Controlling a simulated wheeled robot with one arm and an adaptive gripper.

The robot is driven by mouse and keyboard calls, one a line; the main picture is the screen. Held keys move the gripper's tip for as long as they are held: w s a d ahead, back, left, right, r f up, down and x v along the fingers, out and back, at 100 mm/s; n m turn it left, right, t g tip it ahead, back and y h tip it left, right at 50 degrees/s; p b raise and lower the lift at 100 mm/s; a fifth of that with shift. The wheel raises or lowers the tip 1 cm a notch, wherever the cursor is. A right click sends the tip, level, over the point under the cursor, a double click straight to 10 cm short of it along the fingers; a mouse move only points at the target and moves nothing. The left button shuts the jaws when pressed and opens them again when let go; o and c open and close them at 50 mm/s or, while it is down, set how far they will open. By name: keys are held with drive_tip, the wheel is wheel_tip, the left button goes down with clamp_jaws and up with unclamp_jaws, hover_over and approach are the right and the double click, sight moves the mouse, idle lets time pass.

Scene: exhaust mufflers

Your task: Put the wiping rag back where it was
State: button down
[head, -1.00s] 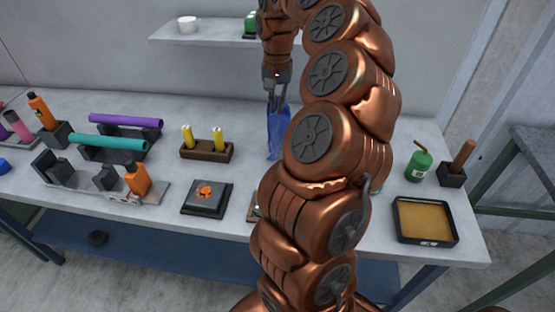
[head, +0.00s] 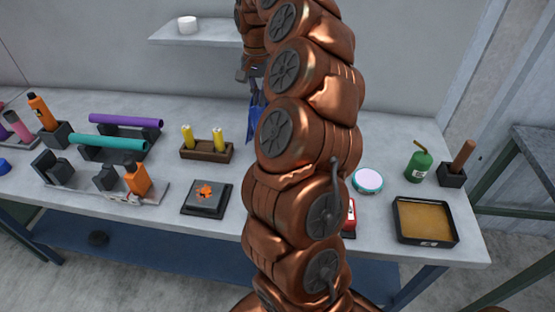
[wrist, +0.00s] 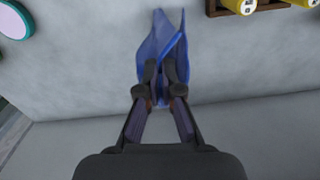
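The wiping rag (head: 255,112) is blue and hangs folded from my gripper near the back of the workbench, partly hidden by my arm in the head view. The wrist view shows the rag (wrist: 160,35) pinched between the two dark fingertips of my gripper (wrist: 165,80), its loose end spreading away from them. The rag hangs over the grey bench top (head: 225,110). I cannot tell whether its lower end touches the surface. In the head view, the fingers are mostly hidden behind my arm.
A wooden holder with yellow cylinders (head: 207,150) stands left of the rag. A black pad (head: 206,198) lies in front. A shelf (head: 195,36) hangs above.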

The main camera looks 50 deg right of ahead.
drive_tip(key=w+a+r+m, duration=0.1)
drive_tip(key=w+a+m, duration=0.2)
drive_tip(key=w, duration=0.4)
drive_tip(key=s+d+f, duration=0.2)
drive_tip(key=s+f, duration=0.4)
drive_tip(key=s, duration=0.1)
drive_tip(key=s+d+f, duration=0.3)
drive_tip(key=s+f, duration=0.3)
drive_tip(key=s, duration=0.1)
drive_tip(key=s+d+f, duration=0.3)
drive_tip(key=s+f, duration=0.3)
drive_tip(key=s, duration=0.1)
drive_tip(key=shift+d+f, duration=0.1)
drive_tip(key=shift+f, duration=0.3)
idle(0.8)
drive_tip(key=c, duration=0.9)
unclamp_jaws()
